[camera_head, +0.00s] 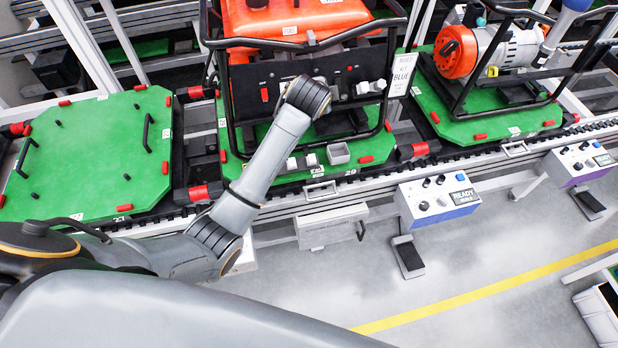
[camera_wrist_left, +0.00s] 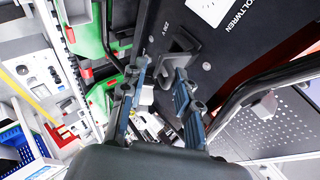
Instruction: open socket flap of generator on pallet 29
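The generator (camera_head: 280,20) has an orange top, a black front panel and a black tube frame. It stands on the green pallet 29 (camera_head: 232,168). My left arm reaches up to the panel, and its wrist hides the gripper in the head view. In the left wrist view, my left gripper (camera_wrist_left: 160,70) is open, its two fingers apart in front of the panel (camera_wrist_left: 225,55). A dark angular piece, possibly the socket flap (camera_wrist_left: 182,46), stands out from the panel beside a "230 V" mark, close to the right fingertip. I cannot tell whether they touch. My right gripper is not in view.
A white tag (camera_head: 402,75) reading "BLUE" hangs at the generator's right side. The empty green pallet 27 (camera_head: 90,150) is on the left. Another generator (camera_head: 490,50) stands on the right pallet. A control box (camera_head: 438,198) stands in front of the conveyor. Frame tubes flank my gripper.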

